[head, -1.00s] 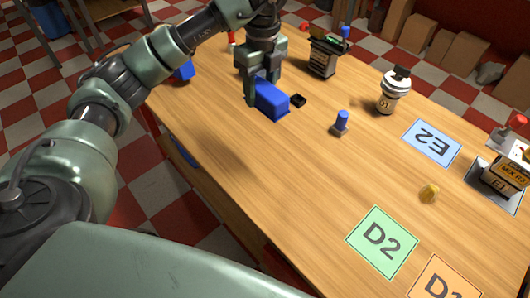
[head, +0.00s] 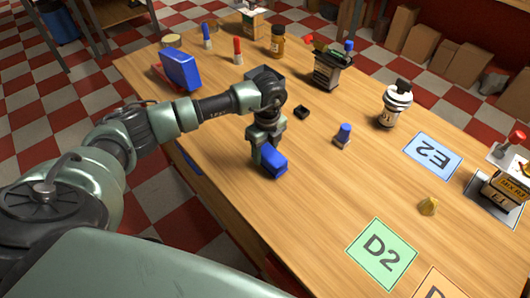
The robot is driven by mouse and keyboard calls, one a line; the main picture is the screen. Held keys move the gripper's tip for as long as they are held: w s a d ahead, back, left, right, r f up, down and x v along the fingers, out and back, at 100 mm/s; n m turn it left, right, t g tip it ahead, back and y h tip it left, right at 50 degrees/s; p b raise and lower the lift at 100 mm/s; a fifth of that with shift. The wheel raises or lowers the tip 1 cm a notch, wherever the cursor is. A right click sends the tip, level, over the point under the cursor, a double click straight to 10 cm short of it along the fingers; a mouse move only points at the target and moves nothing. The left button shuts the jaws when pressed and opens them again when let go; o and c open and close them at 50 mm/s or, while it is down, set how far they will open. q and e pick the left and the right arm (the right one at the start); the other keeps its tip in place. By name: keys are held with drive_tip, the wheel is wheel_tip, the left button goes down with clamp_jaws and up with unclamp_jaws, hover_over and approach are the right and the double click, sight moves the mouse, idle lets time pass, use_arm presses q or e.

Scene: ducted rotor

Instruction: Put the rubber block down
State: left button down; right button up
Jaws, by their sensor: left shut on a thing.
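My left gripper (head: 264,153) points down near the table's left front edge. It is shut on the rubber block (head: 274,163), a small blue block with its upper part hidden between the fingers. The block is low over the wooden table (head: 330,190); I cannot tell whether it touches the surface. My right gripper is not in view.
A small black square piece (head: 302,112) and a blue-topped peg (head: 343,134) lie to the right. A larger blue object (head: 181,69) stands at the back left. The green D2 mat (head: 375,254) and blue E2 mat (head: 433,155) are bare. Wood between is clear.

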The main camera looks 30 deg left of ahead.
use_arm(q)
drive_tip(key=shift+f, duration=0.6)
drive_tip(key=shift+f, duration=0.25)
drive_tip(key=c, duration=0.7)
unclamp_jaws()
drive_tip(key=shift+r, duration=0.1)
drive_tip(key=shift+r, duration=0.1)
